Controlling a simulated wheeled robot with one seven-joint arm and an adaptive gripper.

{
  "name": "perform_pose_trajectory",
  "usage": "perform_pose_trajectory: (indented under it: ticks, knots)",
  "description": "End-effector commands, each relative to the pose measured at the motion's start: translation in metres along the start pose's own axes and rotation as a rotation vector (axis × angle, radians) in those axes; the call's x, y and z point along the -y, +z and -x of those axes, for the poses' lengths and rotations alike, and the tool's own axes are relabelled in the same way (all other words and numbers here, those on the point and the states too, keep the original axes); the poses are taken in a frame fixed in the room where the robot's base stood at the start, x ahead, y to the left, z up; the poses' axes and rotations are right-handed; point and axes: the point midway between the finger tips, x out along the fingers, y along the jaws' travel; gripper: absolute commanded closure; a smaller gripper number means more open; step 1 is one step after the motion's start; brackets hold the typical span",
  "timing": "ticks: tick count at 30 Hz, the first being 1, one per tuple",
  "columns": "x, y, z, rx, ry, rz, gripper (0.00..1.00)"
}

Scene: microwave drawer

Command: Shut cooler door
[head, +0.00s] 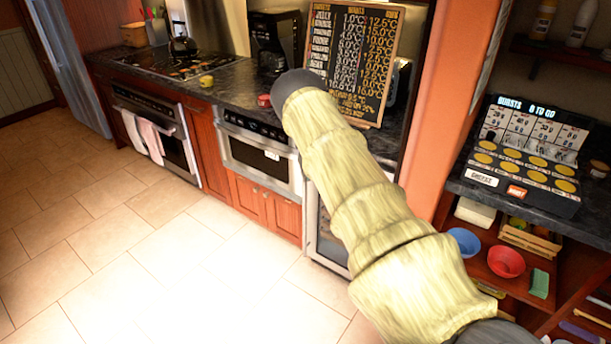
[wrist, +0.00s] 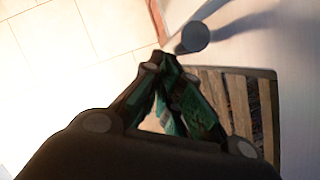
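The cooler (head: 325,240) is under the counter in the head view, with a pale metal frame and dark glass. My arm covers most of it, so I cannot tell from there how far its door is open. In the wrist view, a wooden slatted rack (wrist: 238,100) lies beside and behind my gripper, beside a smooth pale surface (wrist: 297,75). I cannot tell whether that surface is the door. My gripper (wrist: 168,64) has its dark green fingers converged at the tips with nothing visible between them. It is hidden in the head view.
A microwave or oven unit (head: 258,158) and wooden cabinets stand left of the cooler. A menu board (head: 350,62) is on the counter. An orange pillar (head: 462,95) and open shelves with bowls (head: 506,262) are to the right. The tiled floor (head: 170,255) at left is clear.

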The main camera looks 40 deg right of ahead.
Motion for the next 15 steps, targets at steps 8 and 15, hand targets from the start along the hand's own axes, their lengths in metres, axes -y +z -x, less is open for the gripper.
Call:
perform_pose_trajectory:
  ticks: [8, 15]
  knots:
    - [-0.023, -0.023, 0.016, -0.007, 0.007, 0.002, 1.00]
    - [-0.029, -0.023, 0.041, -0.010, 0.009, 0.004, 1.00]
